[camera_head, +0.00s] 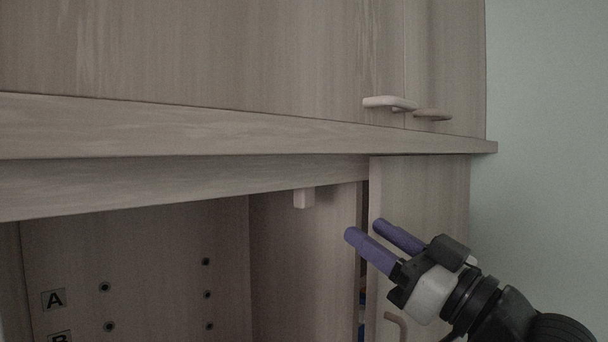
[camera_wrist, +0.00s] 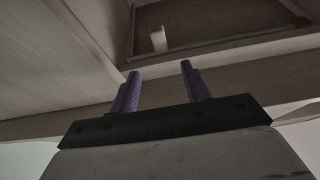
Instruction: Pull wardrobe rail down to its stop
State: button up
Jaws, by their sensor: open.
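The wardrobe (camera_head: 180,135) fills most of the head view, with an open compartment at lower left. A small pale block (camera_head: 304,197) hangs under the top front board of that compartment. A pale block also shows near the top middle of the wrist view (camera_wrist: 158,40). I cannot tell whether it is part of the rail; no rail bar shows clearly. My gripper (camera_head: 363,229) is open and empty, its two purple fingers pointing up and left. It is right of and lower than the block, apart from it, in front of the door edge. In the wrist view the fingers (camera_wrist: 160,71) stand below the block.
Upper doors with two handles (camera_head: 390,103) are shut above a projecting ledge (camera_head: 200,130). A lower door (camera_head: 430,190) with a handle (camera_head: 396,322) stands behind my gripper. The compartment's back panel has dark holes and an "A" label (camera_head: 53,300). Pale wall lies at right.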

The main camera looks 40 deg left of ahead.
aim_at(310, 191)
jog(key=p+x, duration=0.3)
jog(key=x, duration=0.8)
jog(key=shift+a+r, duration=0.1)
jog(key=shift+r, duration=0.05)
jog(key=shift+p+x, duration=0.4)
jog(key=shift+x, duration=0.4)
jog(key=shift+w, duration=0.1)
grip_shut()
